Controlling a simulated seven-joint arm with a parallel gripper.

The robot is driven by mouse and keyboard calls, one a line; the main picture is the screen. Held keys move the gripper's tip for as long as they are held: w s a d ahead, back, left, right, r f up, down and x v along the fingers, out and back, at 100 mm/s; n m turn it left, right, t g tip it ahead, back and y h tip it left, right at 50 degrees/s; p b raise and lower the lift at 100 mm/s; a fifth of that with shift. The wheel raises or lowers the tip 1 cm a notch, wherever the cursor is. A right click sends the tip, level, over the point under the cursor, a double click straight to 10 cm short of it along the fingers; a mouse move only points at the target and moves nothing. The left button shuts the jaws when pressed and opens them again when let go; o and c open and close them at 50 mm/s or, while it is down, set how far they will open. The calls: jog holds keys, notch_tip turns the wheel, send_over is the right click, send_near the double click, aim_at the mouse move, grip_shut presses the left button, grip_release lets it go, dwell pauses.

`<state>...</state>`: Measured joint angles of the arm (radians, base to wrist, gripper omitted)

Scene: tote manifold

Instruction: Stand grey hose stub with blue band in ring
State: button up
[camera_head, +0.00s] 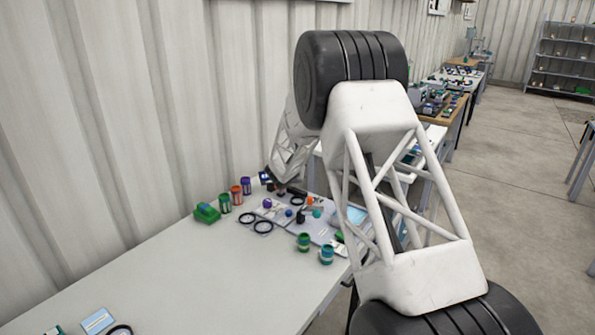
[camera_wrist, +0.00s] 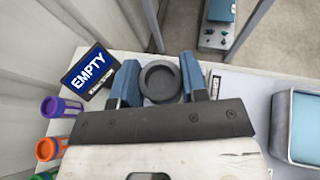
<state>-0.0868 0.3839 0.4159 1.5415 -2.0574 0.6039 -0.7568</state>
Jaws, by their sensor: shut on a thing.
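My gripper (camera_wrist: 158,82) has its two blue fingers on either side of a dark grey, hollow round piece, and is shut on it. This looks like the grey hose stub (camera_wrist: 160,98), seen end-on; no blue band shows from this angle. In the head view my gripper (camera_head: 281,191) is small, low over the far end of the table and partly behind my arm. Black rings lie flat there: one at the front (camera_head: 263,227), one beside it (camera_head: 248,218) and one further back (camera_head: 298,200). I cannot tell which is the task's ring.
An EMPTY sign (camera_wrist: 91,72) stands close left of my gripper. Green (camera_head: 304,242) and teal (camera_head: 327,254) cups stand at the front. The near tabletop (camera_head: 190,275) is mostly clear.

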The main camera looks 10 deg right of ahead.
jog(key=shift+a, duration=0.1)
jog(key=shift+a, duration=0.55)
jog(key=s+a+f+m+g+h, duration=0.1)
jog(key=s+a+m+g+h, duration=0.1)
jog(key=a, duration=0.8)
jog(key=s+a+f+m+g+h, duration=0.1)
jog(key=s+a+m+g+h, duration=0.1)
jog(key=a, duration=0.8)
jog(key=s+m+h, duration=0.1)
jog(key=s+m, duration=0.1)
jog(key=s, duration=0.1)
jog(key=shift+s+f+g, duration=0.15)
jog(key=shift+s+g, duration=0.25)
jog(key=shift+f, duration=0.3)
jog(key=shift+f, duration=3.65)
